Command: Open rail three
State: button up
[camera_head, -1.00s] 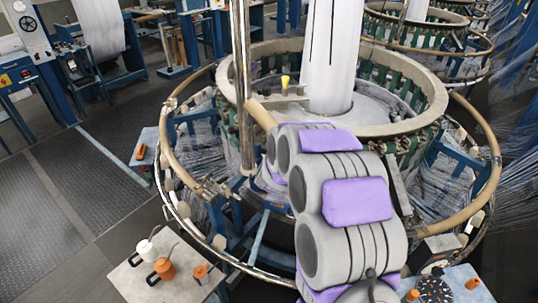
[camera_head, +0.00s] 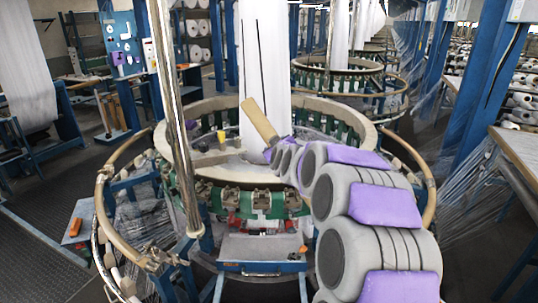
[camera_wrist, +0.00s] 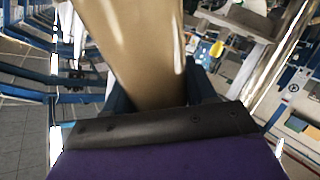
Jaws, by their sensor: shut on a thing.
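The circular loom fills the middle of the head view, with a tan tubular rail around it; its left section (camera_head: 104,205) and right section (camera_head: 430,195) show. The front of the ring is open, with no rail across it left of my arm. My gripper (camera_head: 274,148) is mostly hidden by my arm and is shut on a tan rail piece (camera_head: 259,119), which sticks up at a tilt before the white fabric column. In the wrist view the rail piece (camera_wrist: 140,45) runs up and away from my gripper (camera_wrist: 158,112). I cannot tell whether it is still joined to the loom.
A shiny metal pole (camera_head: 172,110) stands upright at the loom's left front. A grey tray (camera_head: 262,250) lies in the front opening. A small table with an orange thing (camera_head: 75,228) is at left. More looms (camera_head: 338,72) stand behind. Dark floor is clear at lower left.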

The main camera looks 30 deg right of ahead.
jog(key=shift+f, duration=0.15)
jog(key=o, duration=1.4)
jog(key=shift+d, duration=0.3)
jog(key=v, duration=1.7)
jog(key=shift+b, duration=0.45)
jog(key=shift+s+d, duration=0.1)
